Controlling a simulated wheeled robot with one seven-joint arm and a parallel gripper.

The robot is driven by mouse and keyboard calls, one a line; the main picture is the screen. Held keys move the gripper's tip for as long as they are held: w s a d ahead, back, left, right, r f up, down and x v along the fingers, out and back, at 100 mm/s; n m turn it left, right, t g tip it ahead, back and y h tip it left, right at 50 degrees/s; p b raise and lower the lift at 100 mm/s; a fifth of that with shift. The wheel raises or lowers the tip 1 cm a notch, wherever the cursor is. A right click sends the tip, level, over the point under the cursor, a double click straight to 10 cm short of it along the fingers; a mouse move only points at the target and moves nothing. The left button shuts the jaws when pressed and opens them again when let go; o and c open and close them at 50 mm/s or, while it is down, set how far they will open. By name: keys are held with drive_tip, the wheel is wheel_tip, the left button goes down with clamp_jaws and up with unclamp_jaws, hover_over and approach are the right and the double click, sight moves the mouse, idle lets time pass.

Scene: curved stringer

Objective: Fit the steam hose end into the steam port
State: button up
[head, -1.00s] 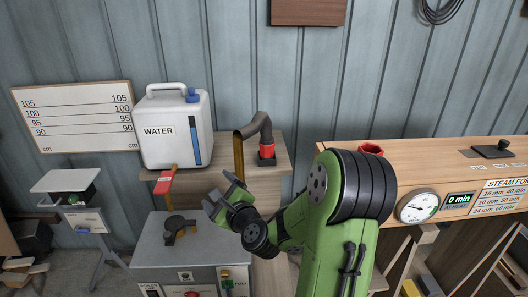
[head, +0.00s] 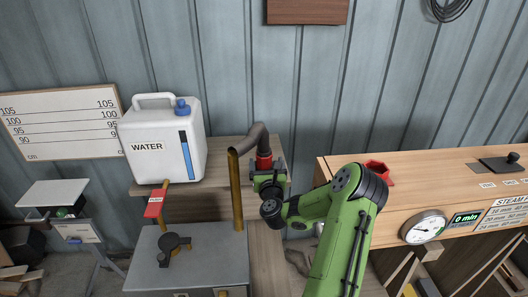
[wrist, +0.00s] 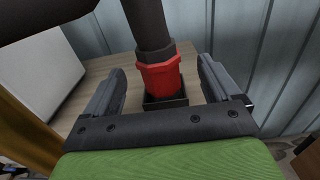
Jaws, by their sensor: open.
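The steam hose (head: 250,139) is a dark grey bent tube rising from a brass pipe and curving down to a red end collar. The red hose end (wrist: 160,74) stands upright in a small dark square holder (wrist: 166,101) on the wooden shelf. My gripper (head: 266,170) is at the hose end. In the wrist view my gripper (wrist: 160,88) is open, with one finger on each side of the red collar and visible gaps. The red hexagonal steam port (head: 376,171) is on top of the wooden steam box, to the right of my gripper.
A white water jug (head: 163,140) stands on the shelf left of the hose. The brass pipe (head: 236,190) rises close to the left of my gripper. The wooden steam box (head: 425,178) carries a gauge (head: 425,227) on its front.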

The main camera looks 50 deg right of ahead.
sight(265, 161)
drive_tip(key=x, duration=0.4)
drive_tip(key=p+x, duration=0.1)
drive_tip(key=shift+w+d+f, duration=0.15)
drive_tip(key=shift+w+f, duration=0.2)
drive_tip(key=shift+w, duration=0.1)
drive_tip(key=c, duration=1.1)
